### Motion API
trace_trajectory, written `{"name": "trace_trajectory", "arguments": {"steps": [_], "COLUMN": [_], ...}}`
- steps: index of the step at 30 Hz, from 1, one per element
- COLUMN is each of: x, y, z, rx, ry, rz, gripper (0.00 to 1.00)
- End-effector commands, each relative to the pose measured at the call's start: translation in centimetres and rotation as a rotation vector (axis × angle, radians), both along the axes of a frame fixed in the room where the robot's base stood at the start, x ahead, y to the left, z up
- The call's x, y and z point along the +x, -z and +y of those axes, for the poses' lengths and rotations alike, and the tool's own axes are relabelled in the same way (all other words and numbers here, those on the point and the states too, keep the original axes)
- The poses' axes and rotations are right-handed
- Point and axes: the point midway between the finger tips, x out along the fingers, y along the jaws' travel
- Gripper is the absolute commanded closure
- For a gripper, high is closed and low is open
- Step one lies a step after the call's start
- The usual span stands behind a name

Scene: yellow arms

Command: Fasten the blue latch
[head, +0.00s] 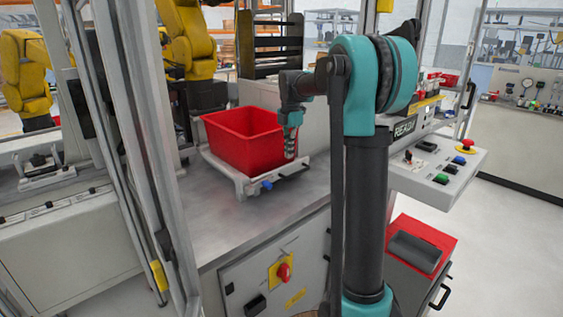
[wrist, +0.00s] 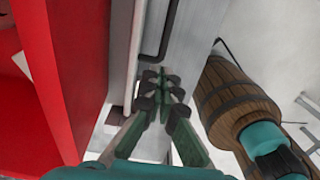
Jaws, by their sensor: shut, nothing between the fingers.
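The blue latch (head: 267,185) is a small blue piece at the front edge of the light grey tray (head: 222,168), low and left of the tray's dark handle (head: 293,170). My gripper (head: 290,156) points down by the tray's front right side, above and right of the latch and apart from it. In the wrist view my gripper (wrist: 158,78) has its fingertips together with nothing between them. The latch cannot be made out in the wrist view. Whether the latch is fastened is too small to tell.
A red bin (head: 245,140) stands on the tray, and its red wall (wrist: 70,60) fills the left of the wrist view. A control panel (head: 445,165) with buttons is at right. The metal table top (head: 205,205) is clear in front of the tray. Yellow arms (head: 188,40) stand behind.

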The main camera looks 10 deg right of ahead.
Motion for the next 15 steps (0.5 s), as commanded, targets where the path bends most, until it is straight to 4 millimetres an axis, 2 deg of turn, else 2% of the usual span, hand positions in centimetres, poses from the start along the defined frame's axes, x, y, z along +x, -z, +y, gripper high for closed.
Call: {"name": "trace_trajectory", "arguments": {"steps": [6, 15], "x": [1.3, 1.5], "y": [-1.3, -1.5], "z": [-1.9, -2.2], "rx": [0.000, 0.000], "ry": [0.001, -0.001], "rz": [0.000, 0.000], "gripper": [1.00, 1.00]}}
